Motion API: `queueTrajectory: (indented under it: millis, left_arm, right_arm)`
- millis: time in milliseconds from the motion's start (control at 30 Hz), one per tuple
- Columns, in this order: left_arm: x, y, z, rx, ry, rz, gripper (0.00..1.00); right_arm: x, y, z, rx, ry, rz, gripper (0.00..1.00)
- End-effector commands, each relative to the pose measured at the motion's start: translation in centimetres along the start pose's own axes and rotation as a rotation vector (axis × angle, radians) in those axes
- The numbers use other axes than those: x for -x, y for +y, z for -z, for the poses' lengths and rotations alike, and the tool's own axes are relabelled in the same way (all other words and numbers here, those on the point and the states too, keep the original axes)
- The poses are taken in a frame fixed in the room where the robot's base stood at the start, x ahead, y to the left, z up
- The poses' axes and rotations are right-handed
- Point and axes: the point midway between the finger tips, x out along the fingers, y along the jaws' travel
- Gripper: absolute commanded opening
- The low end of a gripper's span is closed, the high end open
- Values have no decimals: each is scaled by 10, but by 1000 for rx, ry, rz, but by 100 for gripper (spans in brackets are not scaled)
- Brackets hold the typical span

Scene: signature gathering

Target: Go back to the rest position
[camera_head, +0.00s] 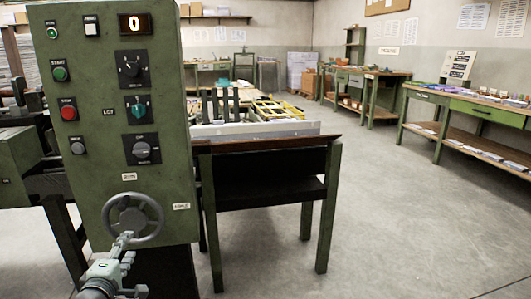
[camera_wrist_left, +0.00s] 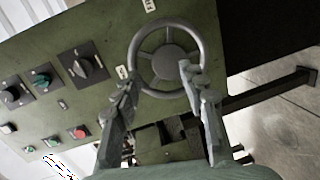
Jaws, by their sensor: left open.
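The green control panel (camera_head: 95,185) stands at the left in the head view, with a grey handwheel (camera_head: 132,217) low on its face. My left gripper (camera_head: 123,240) is at the lower edge of the handwheel in the head view. In the left wrist view the handwheel (camera_wrist_left: 170,57) is straight ahead, and my left gripper (camera_wrist_left: 158,78) is open, one finger on each side of the lower rim. Nothing is held. I cannot tell whether the fingertips touch the rim. My right gripper is not in view.
The panel carries a red button (camera_head: 69,113), a green start button (camera_head: 60,74), dials and a display reading 0. A green-legged machine table (camera_head: 322,215) stands right of it. Workbenches (camera_head: 485,112) line the right wall. The floor (camera_head: 420,220) between is clear.

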Motion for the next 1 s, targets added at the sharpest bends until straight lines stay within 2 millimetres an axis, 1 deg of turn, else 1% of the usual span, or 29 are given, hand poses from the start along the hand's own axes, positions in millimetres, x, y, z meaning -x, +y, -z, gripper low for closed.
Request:
queueTrajectory:
  millis: [33,67,100,167,200,267,300,367,400,467,500,600,700,800,1000]
  left_arm:
    - [9,-32,-18,-133,-53,82,42]
    - [15,-51,-28,-218,-89,130,42]
    - [26,-77,-41,-337,-142,196,42]
    - [45,-116,-59,-510,-227,287,42]
    - [60,-142,-69,-623,-287,344,42]
    - [85,-179,-80,-786,-382,425,42]
    - [104,-203,-87,-893,-449,475,42]
    - [134,-236,-94,-1045,-555,543,42]
    - [154,-256,-96,-1140,-625,583,42]
    - [185,-282,-99,-1267,-728,637,42]
    - [203,-297,-99,-1343,-793,665,42]
    - [242,-323,-97,-1488,-929,718,42]
    - [267,-337,-94,-1575,-1017,746,42]
    - [278,-343,-94,-1612,-1059,757,42]
    - [278,-343,-94,-1612,-1059,757,42]
  right_arm:
    - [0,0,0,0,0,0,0]
    - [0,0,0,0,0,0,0]
    - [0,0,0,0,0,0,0]
    - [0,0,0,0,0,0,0]
    - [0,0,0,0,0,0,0]
    - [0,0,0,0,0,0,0]
    - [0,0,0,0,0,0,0]
    - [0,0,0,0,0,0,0]
    - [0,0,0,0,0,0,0]
    - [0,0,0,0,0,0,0]
    - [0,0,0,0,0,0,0]
    - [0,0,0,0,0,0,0]
    - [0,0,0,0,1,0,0]
    - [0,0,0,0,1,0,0]
    - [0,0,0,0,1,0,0]
